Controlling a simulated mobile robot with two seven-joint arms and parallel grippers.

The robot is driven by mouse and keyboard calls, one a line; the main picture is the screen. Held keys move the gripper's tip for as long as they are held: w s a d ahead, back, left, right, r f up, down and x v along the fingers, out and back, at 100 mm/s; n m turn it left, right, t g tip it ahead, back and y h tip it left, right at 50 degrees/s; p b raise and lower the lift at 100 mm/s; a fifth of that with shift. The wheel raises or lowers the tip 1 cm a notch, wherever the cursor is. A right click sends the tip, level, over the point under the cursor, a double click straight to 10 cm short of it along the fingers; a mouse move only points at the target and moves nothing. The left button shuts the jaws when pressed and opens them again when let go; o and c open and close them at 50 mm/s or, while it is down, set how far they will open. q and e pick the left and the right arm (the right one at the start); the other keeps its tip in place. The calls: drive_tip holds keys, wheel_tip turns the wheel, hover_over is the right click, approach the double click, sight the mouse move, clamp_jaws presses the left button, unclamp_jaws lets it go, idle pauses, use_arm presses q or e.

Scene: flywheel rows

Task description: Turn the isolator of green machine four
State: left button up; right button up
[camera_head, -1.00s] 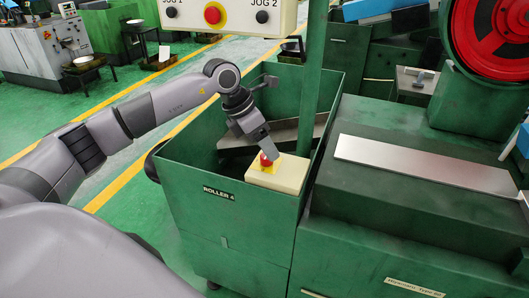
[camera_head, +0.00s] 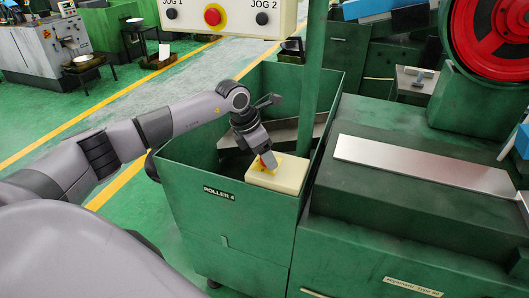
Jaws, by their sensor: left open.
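The isolator (camera_head: 259,168) is a red knob on a yellow plate. It sits on top of a cream box (camera_head: 287,180) at the front of a green machine labelled "ROLLER 4" (camera_head: 219,193). My left gripper (camera_head: 268,159) points down at the isolator and is open. Its fingers cover most of the knob, and only a little red and yellow shows beside them. I cannot tell whether the fingers touch the knob. My right gripper is out of view.
A green post (camera_head: 312,80) rises just right of the gripper. A cream panel (camera_head: 228,16) with jog buttons and a red button hangs above. The green bin walls (camera_head: 180,190) surround the box. A red flywheel (camera_head: 497,35) stands at the upper right.

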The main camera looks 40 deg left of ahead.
use_arm(q)
drive_tip(key=c, duration=1)
drive_tip(key=shift+m+b, duration=0.3)
drive_tip(key=shift+m, duration=0.1)
drive_tip(key=m+b, duration=0.1)
drive_tip(key=m+g+h+b, duration=0.1)
drive_tip(key=m, duration=0.1)
drive_tip(key=shift+w+a+m, duration=0.1)
drive_tip(key=shift+w+m, duration=0.05)
drive_tip(key=shift+m, duration=0.15)
drive_tip(key=m+g+b, duration=0.1)
drive_tip(key=m, duration=0.2)
drive_tip(key=m+g+h+b, duration=0.1)
drive_tip(key=m+b, duration=0.1)
drive_tip(key=m, duration=0.1)
drive_tip(key=shift+w, duration=0.15)
drive_tip(key=m+g+b, duration=0.1)
drive_tip(key=m, duration=0.2)
drive_tip(key=shift+w+m+g, duration=0.1)
drive_tip(key=shift+m+g, duration=0.3)
drive_tip(key=shift+m+g+b, duration=0.4)
drive_tip(key=shift+m+b, duration=0.05)
drive_tip(key=shift+m, duration=1.45)
drive_tip(key=shift+r+g, duration=0.1)
drive_tip(key=shift+g, duration=0.2)
